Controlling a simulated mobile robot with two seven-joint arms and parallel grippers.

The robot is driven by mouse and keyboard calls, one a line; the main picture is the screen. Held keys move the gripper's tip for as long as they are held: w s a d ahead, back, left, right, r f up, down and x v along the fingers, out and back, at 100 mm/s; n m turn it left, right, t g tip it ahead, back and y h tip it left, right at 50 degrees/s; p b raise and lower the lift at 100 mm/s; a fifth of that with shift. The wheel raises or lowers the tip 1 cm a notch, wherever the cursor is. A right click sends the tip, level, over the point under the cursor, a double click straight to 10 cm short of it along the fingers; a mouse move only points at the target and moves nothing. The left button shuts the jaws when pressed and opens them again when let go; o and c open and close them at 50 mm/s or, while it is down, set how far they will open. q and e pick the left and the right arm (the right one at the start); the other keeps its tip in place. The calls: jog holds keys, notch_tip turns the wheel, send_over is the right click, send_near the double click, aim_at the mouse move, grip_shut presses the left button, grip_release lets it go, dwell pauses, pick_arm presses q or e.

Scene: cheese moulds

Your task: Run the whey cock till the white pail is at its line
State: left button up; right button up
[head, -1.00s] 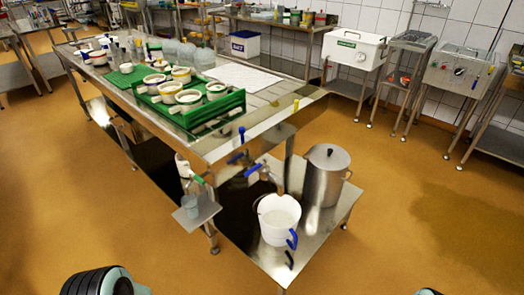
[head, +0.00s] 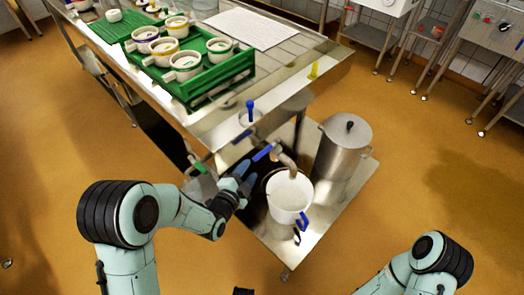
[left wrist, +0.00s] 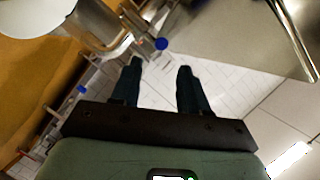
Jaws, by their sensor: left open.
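The white pail (head: 289,196) with a blue grip stands on the low steel shelf, under the steel spout of the whey cock (head: 287,164). Its inside looks pale; I cannot make out the line, the level or any stream. The cock's blue lever (head: 263,152) sticks out to the left of the spout. My left gripper (head: 240,178) is left of the pail and just below the lever, seemingly apart from it. In the left wrist view its two dark fingers (left wrist: 160,78) are spread and empty, with a blue end beyond them. My right arm shows at lower right, its gripper out of frame.
A lidded steel pot (head: 343,148) stands right of the pail on the low shelf (head: 325,215). The steel table (head: 230,130) above carries a green tray (head: 215,82) of cheese moulds. A blue-topped valve (head: 250,112) is at its near edge. Open floor lies to the right.

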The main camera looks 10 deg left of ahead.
aim_at(258, 158)
pick_arm(q)
jog(key=x, duration=1)
jog(key=shift+w+f, duration=0.1)
jog(key=shift+w, duration=0.15)
grip_shut()
